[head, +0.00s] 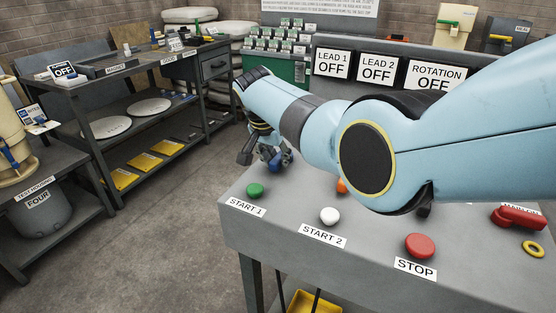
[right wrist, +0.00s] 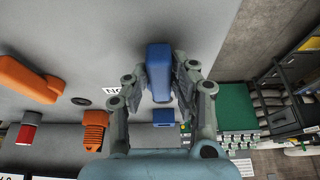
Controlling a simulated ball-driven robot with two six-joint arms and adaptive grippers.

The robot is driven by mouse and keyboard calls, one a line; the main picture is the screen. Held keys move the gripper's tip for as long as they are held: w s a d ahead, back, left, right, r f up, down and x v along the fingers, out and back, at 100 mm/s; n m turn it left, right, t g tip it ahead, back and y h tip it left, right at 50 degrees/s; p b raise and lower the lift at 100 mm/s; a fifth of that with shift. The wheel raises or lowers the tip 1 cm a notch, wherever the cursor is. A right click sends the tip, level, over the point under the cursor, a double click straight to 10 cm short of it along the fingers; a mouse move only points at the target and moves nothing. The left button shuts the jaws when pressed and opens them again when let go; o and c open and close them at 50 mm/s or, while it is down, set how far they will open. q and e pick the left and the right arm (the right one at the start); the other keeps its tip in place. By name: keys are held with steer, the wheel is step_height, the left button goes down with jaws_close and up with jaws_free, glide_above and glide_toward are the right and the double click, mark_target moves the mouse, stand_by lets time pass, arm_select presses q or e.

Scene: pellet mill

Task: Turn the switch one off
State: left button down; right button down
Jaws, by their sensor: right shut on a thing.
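A blue switch handle (head: 284,162) stands at the far left part of the grey console top, behind the green START 1 button. My right gripper (head: 264,155) is down at it. In the right wrist view the blue handle (right wrist: 159,68) lies between the two fingers of the gripper (right wrist: 160,82), which is shut on it. A label by it is partly covered, so I cannot read which switch this is. My right arm hides much of the console behind it. My left gripper is not in view.
On the grey console (head: 290,255) are a green START 1 button (head: 255,190), a white START 2 button (head: 330,215), a red STOP button (head: 420,244) and a red handle (head: 518,216). Behind, signs read LEAD 1 OFF (head: 332,64) and LEAD 2 OFF (head: 376,69). The floor (head: 175,235) at left is clear.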

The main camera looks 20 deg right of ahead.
stand_by(0.3)
steer(key=c, duration=1.1)
jaws_free()
steer(key=shift+w, duration=0.1)
steer(key=v, duration=1.2)
steer(key=shift+d, duration=0.1)
